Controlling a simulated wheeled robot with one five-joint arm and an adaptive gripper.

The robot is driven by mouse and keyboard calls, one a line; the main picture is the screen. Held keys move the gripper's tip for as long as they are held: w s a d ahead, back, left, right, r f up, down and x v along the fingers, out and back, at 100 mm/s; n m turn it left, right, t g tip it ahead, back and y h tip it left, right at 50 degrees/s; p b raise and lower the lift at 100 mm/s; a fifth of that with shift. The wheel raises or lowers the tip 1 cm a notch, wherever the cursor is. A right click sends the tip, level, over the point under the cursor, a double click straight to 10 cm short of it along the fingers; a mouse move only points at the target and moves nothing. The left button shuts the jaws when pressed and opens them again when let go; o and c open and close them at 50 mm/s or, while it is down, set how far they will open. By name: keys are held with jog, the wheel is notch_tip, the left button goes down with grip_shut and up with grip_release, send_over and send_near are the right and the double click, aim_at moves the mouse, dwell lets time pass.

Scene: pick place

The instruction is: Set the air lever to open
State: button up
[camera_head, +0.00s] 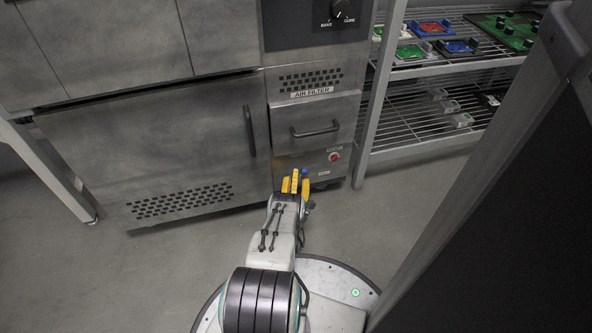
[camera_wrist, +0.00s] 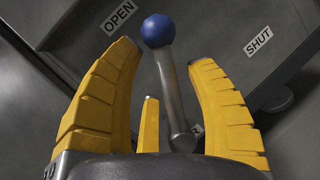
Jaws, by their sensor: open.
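The air lever (camera_wrist: 172,88) is a grey metal rod with a blue ball knob (camera_wrist: 158,30). In the wrist view it stands between the OPEN label (camera_wrist: 119,17) at left and the SHUT label (camera_wrist: 258,40) at right, its knob nearer OPEN. My gripper (camera_wrist: 165,57) is open, with yellow fingers spread on both sides of the rod; the knob reaches past the fingertips. I see clear gaps between rod and fingers. In the head view my gripper (camera_head: 296,182) is low in front of the cabinet, and the blue knob (camera_head: 304,172) shows just beyond it. The lever's base is mostly hidden.
A drawer with a handle (camera_head: 315,130) and a red button (camera_head: 334,156) are above the gripper. A large cabinet door (camera_head: 160,150) is at left. A wire shelf (camera_head: 430,100) with coloured trays stands at right. A dark panel (camera_head: 510,220) blocks the near right. Floor is clear at left.

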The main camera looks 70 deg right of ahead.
aim_at(297, 151)
notch_tip(297, 151, up, 8)
jog(key=shift+d+r, duration=0.1)
jog(key=shift+r, duration=0.85)
jog(key=shift+f, duration=0.1)
dwell(0.5)
